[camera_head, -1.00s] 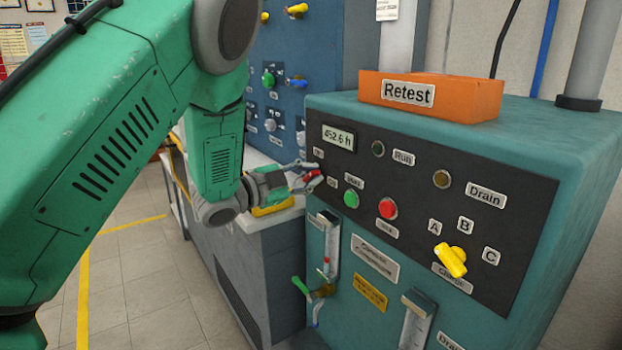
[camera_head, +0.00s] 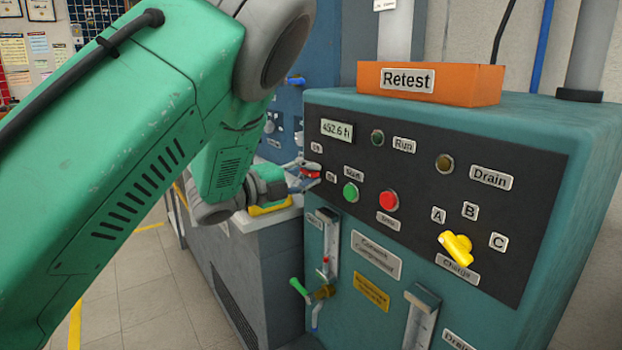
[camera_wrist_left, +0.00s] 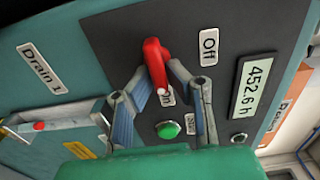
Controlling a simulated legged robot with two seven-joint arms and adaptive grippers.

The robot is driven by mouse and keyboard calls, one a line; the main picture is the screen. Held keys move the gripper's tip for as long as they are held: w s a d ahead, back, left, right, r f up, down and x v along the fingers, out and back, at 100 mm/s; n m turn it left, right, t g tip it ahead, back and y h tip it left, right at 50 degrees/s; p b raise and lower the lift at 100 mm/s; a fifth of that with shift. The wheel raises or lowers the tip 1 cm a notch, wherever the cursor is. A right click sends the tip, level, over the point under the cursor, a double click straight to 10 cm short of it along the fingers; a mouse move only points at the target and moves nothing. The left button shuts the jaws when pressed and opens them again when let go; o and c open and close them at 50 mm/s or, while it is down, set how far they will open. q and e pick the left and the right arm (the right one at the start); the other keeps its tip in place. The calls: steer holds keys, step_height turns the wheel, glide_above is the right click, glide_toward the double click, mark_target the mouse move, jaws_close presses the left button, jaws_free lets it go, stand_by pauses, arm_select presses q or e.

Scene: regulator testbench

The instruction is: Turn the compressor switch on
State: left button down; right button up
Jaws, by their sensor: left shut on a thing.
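The red compressor switch (camera_wrist_left: 155,62) is on the dark front panel of the teal machine. In the wrist view, its white-tipped end lies close to the On label (camera_wrist_left: 168,96), and the Off label (camera_wrist_left: 208,43) is to its right. My left gripper (camera_wrist_left: 158,76) has one finger on each side of the switch and is shut on it. In the head view, the left gripper (camera_head: 304,176) is at the panel's left edge, and only a little of the red switch (camera_head: 312,171) shows. My right gripper is not in view.
A green button (camera_head: 350,192) and a red button (camera_head: 389,201) are close to the right of the switch. A yellow selector (camera_head: 456,248) is farther right. An orange Retest box (camera_head: 450,85) sits on top. A grey bench (camera_head: 262,240) stands at left.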

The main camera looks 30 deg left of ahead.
arm_select(q)
steer(key=shift+s+f, duration=0.1)
steer(key=shift+f, duration=0.25)
steer(key=c, duration=1.7)
jaws_free()
steer(key=shift+o, duration=0.6)
steer(key=shift+r, duration=0.1)
steer(key=shift+s+a, duration=0.2)
steer(key=v, duration=1.1)
steer(key=shift+s, duration=0.15)
